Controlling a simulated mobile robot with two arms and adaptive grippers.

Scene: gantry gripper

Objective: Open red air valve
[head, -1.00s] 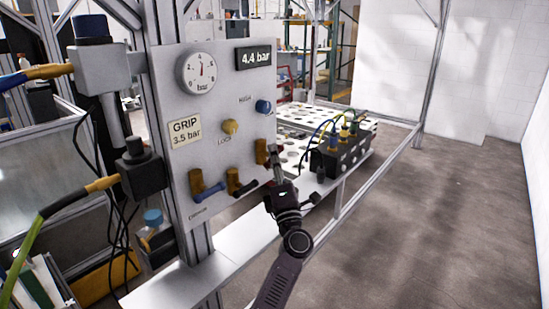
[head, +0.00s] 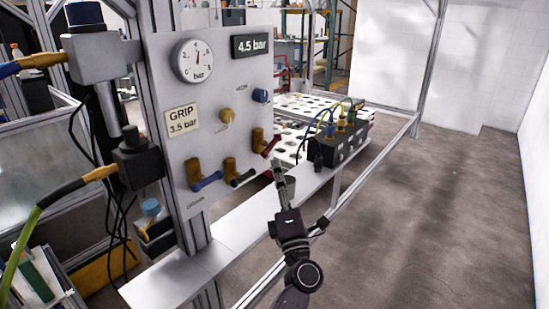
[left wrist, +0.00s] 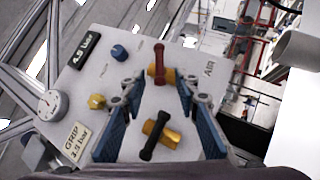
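The red-handled air valve (head: 270,146) has a brass body and sits at the lower right of the grey panel (head: 225,78). Its red handle (left wrist: 158,62) lies across the body, at a steeper angle than the black handle (head: 242,180) below it. My left gripper (head: 279,167) is just below and right of the red valve in the head view and looks clear of it. In the left wrist view, its blue-padded fingers (left wrist: 158,84) are spread with nothing held, and the red handle shows ahead between them. My right gripper is not in view.
The panel also bears a blue-handled valve (head: 206,181), a yellow knob (head: 227,115), a blue knob (head: 260,95), a round gauge (head: 193,60) and a 4.5 bar display (head: 251,45). A black connector block (head: 338,145) with cables stands right of my gripper. Floor at right is clear.

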